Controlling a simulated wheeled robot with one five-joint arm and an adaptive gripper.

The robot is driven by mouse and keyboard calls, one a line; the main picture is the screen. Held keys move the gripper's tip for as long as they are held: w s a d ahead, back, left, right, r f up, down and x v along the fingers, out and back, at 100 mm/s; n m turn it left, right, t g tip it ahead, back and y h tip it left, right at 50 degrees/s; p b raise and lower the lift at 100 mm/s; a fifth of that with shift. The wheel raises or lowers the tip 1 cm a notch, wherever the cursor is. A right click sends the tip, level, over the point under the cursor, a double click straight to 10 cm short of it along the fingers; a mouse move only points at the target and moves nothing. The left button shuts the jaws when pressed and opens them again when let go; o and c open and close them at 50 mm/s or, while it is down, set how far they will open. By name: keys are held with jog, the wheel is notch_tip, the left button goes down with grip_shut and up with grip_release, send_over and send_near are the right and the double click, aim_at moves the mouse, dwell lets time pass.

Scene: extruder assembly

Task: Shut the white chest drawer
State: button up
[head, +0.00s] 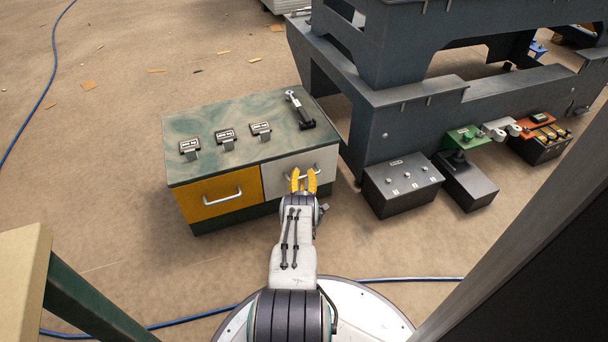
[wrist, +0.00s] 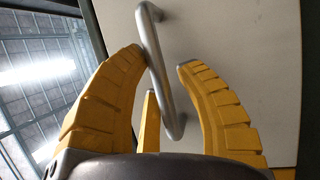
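The white chest drawer (head: 276,182) is the right one of two drawers in a low green-topped chest (head: 230,108). It looks flush or nearly flush with the chest front; I cannot tell whether a small gap is left. My gripper (head: 303,176) is at its front, with yellow fingers at the metal handle. In the wrist view, the drawer's white front (wrist: 240,40) fills the right side. Its bar handle (wrist: 160,75) runs between the spread fingers of my gripper (wrist: 160,65). The left finger's tip is at or very near the bar; the right fingertip is apart from it.
A yellow drawer (head: 222,194) is left of the white one. A hand tool (head: 300,110) and several small labelled devices (head: 225,138) are on the chest top. A dark machine frame (head: 400,115) and a grey control box (head: 402,185) stand close on the right. The floor at left is mostly clear.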

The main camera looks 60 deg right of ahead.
jog(key=shift+o, duration=1.3)
jog(key=shift+s+d, duration=0.1)
jog(key=v, duration=0.7)
jog(key=shift+a, duration=0.25)
jog(key=shift+s, duration=0.2)
